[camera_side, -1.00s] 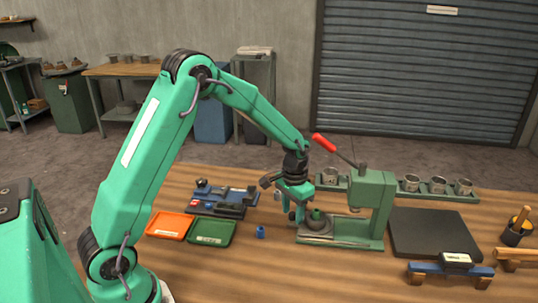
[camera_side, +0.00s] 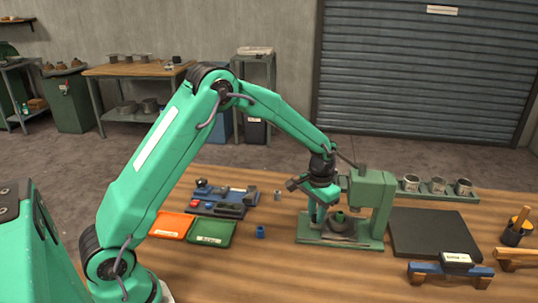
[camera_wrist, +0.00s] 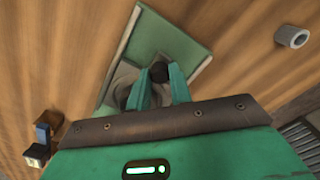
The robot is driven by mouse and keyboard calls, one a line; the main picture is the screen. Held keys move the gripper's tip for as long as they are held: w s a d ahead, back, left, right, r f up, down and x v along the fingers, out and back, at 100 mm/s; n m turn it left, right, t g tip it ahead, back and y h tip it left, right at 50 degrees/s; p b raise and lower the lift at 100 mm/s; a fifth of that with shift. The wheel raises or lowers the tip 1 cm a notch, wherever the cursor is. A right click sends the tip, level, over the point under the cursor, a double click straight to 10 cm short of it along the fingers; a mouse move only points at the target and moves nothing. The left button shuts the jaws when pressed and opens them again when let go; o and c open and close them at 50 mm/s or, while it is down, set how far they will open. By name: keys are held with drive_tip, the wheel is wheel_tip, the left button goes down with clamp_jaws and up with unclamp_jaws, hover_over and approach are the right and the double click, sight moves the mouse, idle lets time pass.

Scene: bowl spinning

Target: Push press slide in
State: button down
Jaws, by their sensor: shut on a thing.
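The green press (camera_side: 376,190) stands on a flat green base (camera_side: 366,244) on the wooden table. A grey round slide piece (camera_side: 344,231) with a small green part (camera_side: 340,216) on it sits on the base, close to the press column. My gripper (camera_side: 322,212) is low at the left side of the press. In the wrist view, my fingers (camera_wrist: 160,82) are shut on a dark knob (camera_wrist: 159,71) above the green base (camera_wrist: 160,35). The grey round piece (camera_wrist: 124,82) is partly hidden behind my fingers. The lever's red grip is hidden behind my wrist.
Orange (camera_side: 171,224) and green (camera_side: 212,233) trays, a blue piece (camera_side: 260,232) and a fixture board (camera_side: 222,198) lie left. A grey hollow cylinder (camera_side: 277,195) stands behind; it shows in the wrist view (camera_wrist: 292,37). A dark mat (camera_side: 434,232) and several metal cups (camera_side: 437,186) are right.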

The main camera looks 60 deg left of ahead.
drive_tip(key=shift+w+d, duration=0.15)
drive_tip(key=shift+w, duration=0.05)
drive_tip(key=c, duration=1.3)
unclamp_jaws()
drive_tip(key=shift+o, duration=0.2)
drive_tip(key=shift+r, duration=0.1)
drive_tip(key=shift+r, duration=3.85)
